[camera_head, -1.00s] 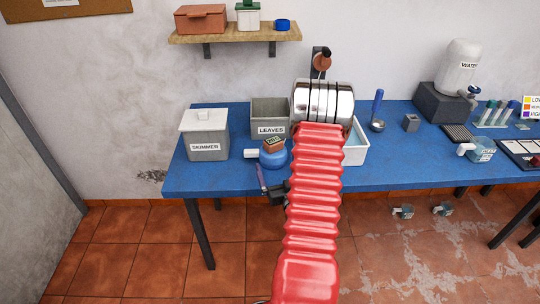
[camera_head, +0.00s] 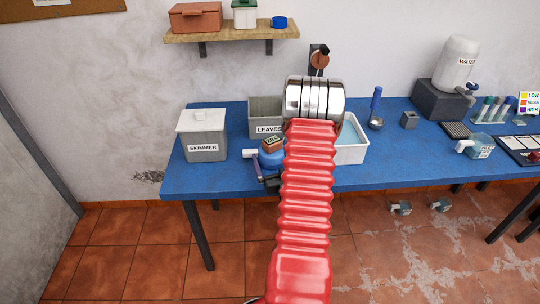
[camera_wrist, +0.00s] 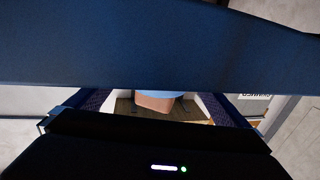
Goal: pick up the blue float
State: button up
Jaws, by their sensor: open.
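A round blue body, which looks like the blue float (camera_head: 268,161), sits on the blue bench near its front edge. A brown labelled block (camera_head: 272,145) shows on top of it, and a white stub (camera_head: 250,154) sticks out to its left. My gripper (camera_head: 266,180) is at the front of it, mostly hidden by my red arm; a purple finger shows at its left. The jaws are open, and I cannot tell whether they touch the float. In the wrist view, a dark blue band hides much; a light blue piece (camera_wrist: 166,92) and an orange-brown block (camera_wrist: 155,103) show in the gap.
A grey LEAVES bin (camera_head: 265,112) stands behind the float. The SKIMMER box (camera_head: 202,140) stands to the left. A white tub (camera_head: 352,154) with pale blue inside is to the right, partly behind my arm. Bare bench (camera_head: 225,180) lies left of the gripper.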

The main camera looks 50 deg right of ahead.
jog(key=shift+s, duration=0.1)
jog(key=shift+c, duration=0.6)
jog(key=shift+d, duration=0.1)
jog(key=c, duration=1.1)
